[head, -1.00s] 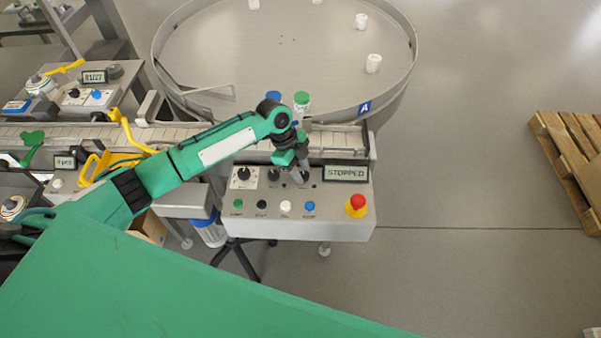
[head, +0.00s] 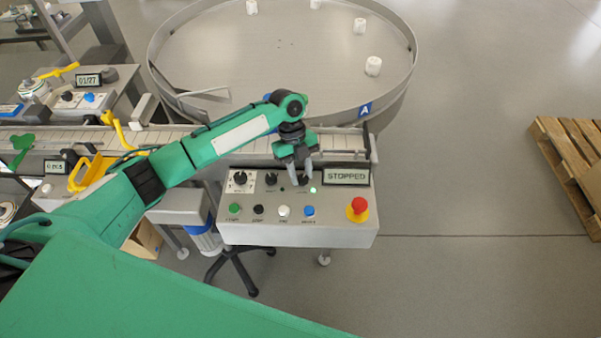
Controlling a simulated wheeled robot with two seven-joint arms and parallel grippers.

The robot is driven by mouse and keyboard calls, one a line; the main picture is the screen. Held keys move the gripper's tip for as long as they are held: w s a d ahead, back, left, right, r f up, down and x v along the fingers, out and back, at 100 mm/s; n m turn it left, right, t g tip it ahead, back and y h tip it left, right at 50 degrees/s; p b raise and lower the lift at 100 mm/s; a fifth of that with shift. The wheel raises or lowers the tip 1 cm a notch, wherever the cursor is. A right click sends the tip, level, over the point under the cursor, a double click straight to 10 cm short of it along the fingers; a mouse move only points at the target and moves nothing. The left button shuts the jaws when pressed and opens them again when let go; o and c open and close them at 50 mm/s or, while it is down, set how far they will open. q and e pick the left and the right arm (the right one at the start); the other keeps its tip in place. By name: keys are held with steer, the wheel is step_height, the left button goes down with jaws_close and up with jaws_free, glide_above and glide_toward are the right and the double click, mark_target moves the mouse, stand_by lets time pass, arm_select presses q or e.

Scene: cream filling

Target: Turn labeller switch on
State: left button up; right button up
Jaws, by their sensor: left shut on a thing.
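The grey control panel (head: 340,232) stands in front of the conveyor, and its display (head: 346,177) reads STOPPED. It carries a dial (head: 240,179) at the left and a black selector switch (head: 271,180) in the middle. My left gripper (head: 304,178) points down at the panel just left of the display. It is shut on the rightmost selector switch, which the fingers mostly hide. A small lamp (head: 313,190) beside the fingers glows pale green. The switch labels are too small to read. My right gripper is not in view.
A red mushroom button (head: 358,205) on a yellow base stands at the panel's right. Green, black, white and blue buttons line its front. A round turntable (head: 290,50) with white containers lies behind. A wooden pallet (head: 570,160) is at the right, with clear floor between.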

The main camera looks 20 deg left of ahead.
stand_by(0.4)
arm_select(q)
steer(key=o, duration=1)
steer(key=shift+c, duration=0.2)
steer(key=b+v, duration=0.3)
steer(key=v, duration=1.1)
steer(key=shift+f, duration=0.15)
